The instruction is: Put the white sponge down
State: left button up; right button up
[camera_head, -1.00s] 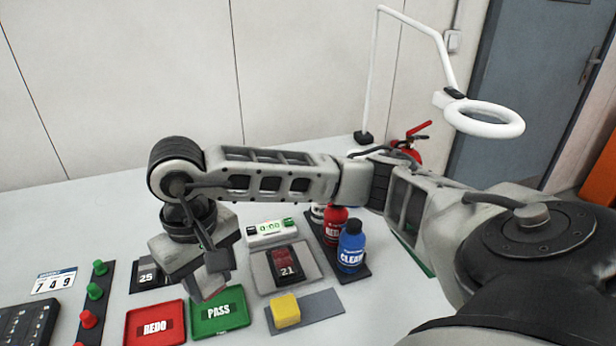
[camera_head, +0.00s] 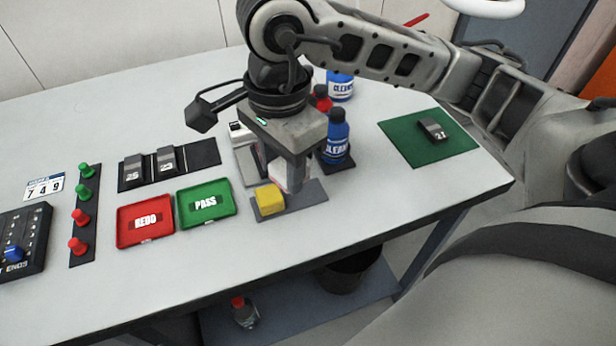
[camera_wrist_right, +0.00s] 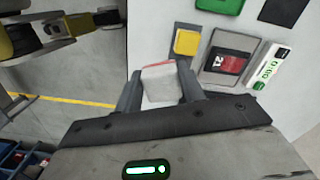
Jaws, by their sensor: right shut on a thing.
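My right gripper (camera_head: 288,178) is over the right part of the grey mat (camera_head: 312,191) at the table's front. It is shut on the white sponge (camera_wrist_right: 162,85), a whitish block with a reddish edge, seen between the fingers in the right wrist view. In the head view the sponge (camera_head: 293,178) is partly hidden by the gripper. I cannot tell whether it touches the mat. A yellow sponge (camera_head: 270,200) sits on the mat's left part, just left of the gripper. It also shows in the right wrist view (camera_wrist_right: 187,42). My left gripper is not in view.
Red REDO (camera_head: 145,221) and green PASS (camera_head: 206,204) trays lie left. A blue bottle (camera_head: 337,138) stands close behind the gripper's right. Numbered blocks sit on a black tray (camera_head: 207,154) and a green mat (camera_head: 400,145). The table's front edge is near.

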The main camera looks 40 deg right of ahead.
jog(key=s+r+m+b, duration=0.15)
jog(key=s+m, duration=0.45)
jog(key=m, duration=1.6)
send_over(305, 189)
jog(key=s, duration=0.1)
jog(key=f, duration=0.8)
jog(key=shift+a, duration=0.3)
jog(key=shift+w+d+f, duration=0.15)
jog(key=shift+w+f, duration=0.15)
jog(key=shift+f, duration=0.25)
jog(key=f, duration=0.1)
jog(key=f+p, duration=0.1)
jog(key=f, duration=0.1)
jog(key=shift+w+d+f, duration=0.1)
jog(key=shift+w+d, duration=0.05)
jog(key=shift+w, duration=0.05)
jog(key=shift+f, duration=0.25)
